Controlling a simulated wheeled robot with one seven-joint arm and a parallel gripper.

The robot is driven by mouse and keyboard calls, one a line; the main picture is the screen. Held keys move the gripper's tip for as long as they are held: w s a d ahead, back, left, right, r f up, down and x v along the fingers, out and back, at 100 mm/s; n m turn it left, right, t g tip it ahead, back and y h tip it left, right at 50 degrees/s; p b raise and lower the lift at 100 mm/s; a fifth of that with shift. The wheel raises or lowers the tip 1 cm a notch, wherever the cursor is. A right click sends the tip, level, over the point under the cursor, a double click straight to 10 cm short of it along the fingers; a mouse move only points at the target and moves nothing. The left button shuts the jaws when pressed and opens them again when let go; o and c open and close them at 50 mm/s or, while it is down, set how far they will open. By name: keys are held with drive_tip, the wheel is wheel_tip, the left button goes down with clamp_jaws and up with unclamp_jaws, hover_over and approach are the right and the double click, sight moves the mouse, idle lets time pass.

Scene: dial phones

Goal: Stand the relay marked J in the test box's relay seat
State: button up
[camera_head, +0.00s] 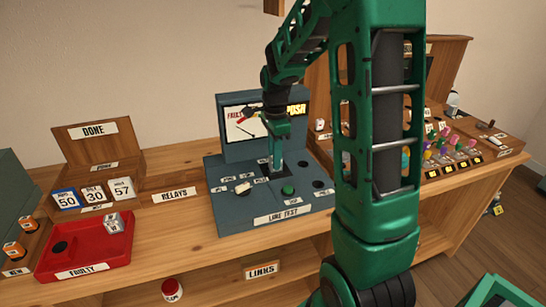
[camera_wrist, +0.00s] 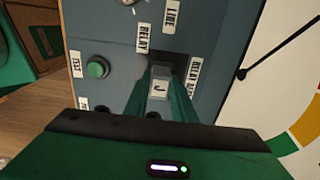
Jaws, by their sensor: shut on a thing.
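The relay marked J (camera_wrist: 159,89) is a small grey block held between the two green fingers of my gripper (camera_wrist: 160,80), its letter facing the wrist camera. In the head view my gripper (camera_head: 277,170) points down over the middle of the blue-grey test box (camera_head: 232,218). The relay cannot be made out there. In the wrist view a dark square recess (camera_wrist: 172,57) lies just beyond the relay, between labels that begin with RELAY. The fingers and relay cover part of it. I cannot tell whether the relay's base touches the recess.
A green button (camera_head: 288,189) and a white-topped knob (camera_head: 242,188) sit on the box deck; its upright panel (camera_head: 235,148) stands behind. Left are a red FAULTY tray (camera_head: 115,255) and a wooden DONE box (camera_head: 135,160). A wooden rack with colourful plugs (camera_head: 450,145) stands right.

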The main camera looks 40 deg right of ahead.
drive_tip(key=shift+f, duration=0.35)
drive_tip(key=o, duration=1.3)
drive_tip(key=shift+r, duration=0.1)
drive_tip(key=shift+r, duration=3.65)
drive_tip(key=shift+r, duration=0.15)
wheel_tip(320, 180, up, 4)
drive_tip(key=shift+f, duration=0.15)
